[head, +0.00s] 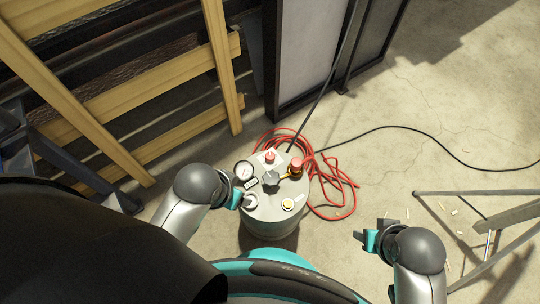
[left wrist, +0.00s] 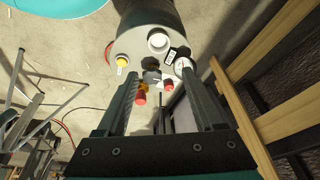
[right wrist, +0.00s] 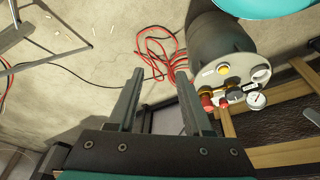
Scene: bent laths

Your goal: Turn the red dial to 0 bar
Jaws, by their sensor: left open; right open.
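A grey tank (head: 262,221) stands upright in front of me. Its top carries a red knob on a pale plate (head: 270,157) and a larger red knob on a brass fitting (head: 296,165). I cannot read a scale on either knob. Both show in the left wrist view, the plate's knob (left wrist: 168,85) and the brass one (left wrist: 141,98). A round white gauge (head: 244,170) sits at the tank's left edge. My left gripper (head: 235,199) is open at the tank's left side, pointing over its top. My right gripper (head: 370,240) is open and empty, well right of the tank.
A red hose (head: 333,205) lies coiled behind and right of the tank. A black cable (head: 400,131) crosses the floor. Wooden slats (head: 150,90) and a grey panel (head: 302,45) stand behind. A metal frame (head: 470,194) is at the right.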

